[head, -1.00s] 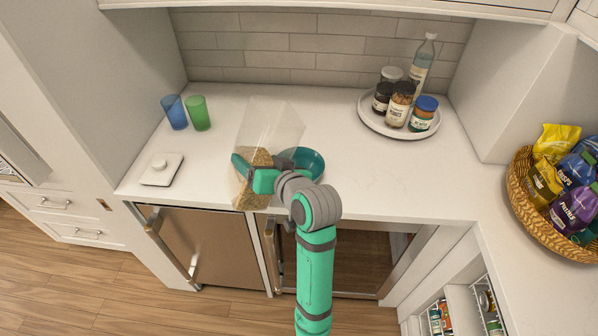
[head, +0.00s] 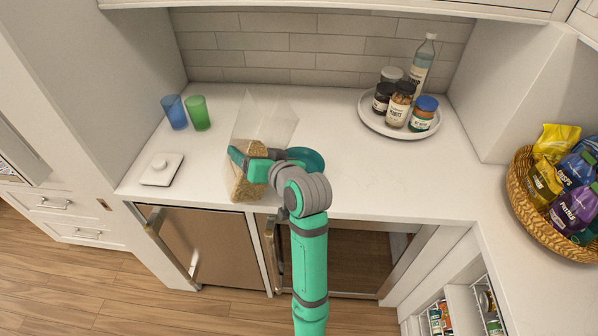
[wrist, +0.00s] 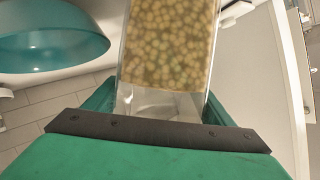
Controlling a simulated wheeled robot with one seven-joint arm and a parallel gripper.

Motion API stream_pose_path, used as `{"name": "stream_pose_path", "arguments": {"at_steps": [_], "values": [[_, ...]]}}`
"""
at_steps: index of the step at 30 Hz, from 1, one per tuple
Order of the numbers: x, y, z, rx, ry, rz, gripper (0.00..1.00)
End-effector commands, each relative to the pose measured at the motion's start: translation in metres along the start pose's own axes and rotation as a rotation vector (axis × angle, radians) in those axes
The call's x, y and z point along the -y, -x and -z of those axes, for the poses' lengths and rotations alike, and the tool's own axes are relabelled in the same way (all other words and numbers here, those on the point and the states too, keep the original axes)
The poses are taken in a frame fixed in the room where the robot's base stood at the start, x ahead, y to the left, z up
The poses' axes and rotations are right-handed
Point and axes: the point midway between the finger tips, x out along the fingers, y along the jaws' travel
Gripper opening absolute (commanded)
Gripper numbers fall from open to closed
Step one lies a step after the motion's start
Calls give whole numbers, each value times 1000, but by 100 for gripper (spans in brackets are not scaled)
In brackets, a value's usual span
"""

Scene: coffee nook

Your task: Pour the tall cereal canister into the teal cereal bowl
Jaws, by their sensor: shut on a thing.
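The tall clear canister (head: 266,118) holds tan cereal in its lower part. It stands slightly tilted near the counter's front edge, its top leaning right in the head view. My gripper (head: 247,160) is shut around the canister's middle. The teal cereal bowl (head: 308,158) sits on the counter just right of the canister, partly hidden behind my arm. In the wrist view the canister (wrist: 170,45) rises between my fingers (wrist: 155,112), and the bowl (wrist: 45,42) appears upside down at upper left. I see no cereal in the visible part of the bowl.
A white square lid with a knob (head: 161,169) lies to the left. A blue cup (head: 174,112) and a green cup (head: 198,113) stand behind it. A round tray (head: 369,122) with jars and a bottle is at back right. A snack basket (head: 530,220) is far right.

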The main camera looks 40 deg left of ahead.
Motion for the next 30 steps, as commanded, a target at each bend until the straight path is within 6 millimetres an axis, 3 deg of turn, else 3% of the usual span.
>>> {"name": "stream_pose_path", "arguments": {"at_steps": [30], "values": [[2, -21, 9, -3, 2, 1, 38]]}}
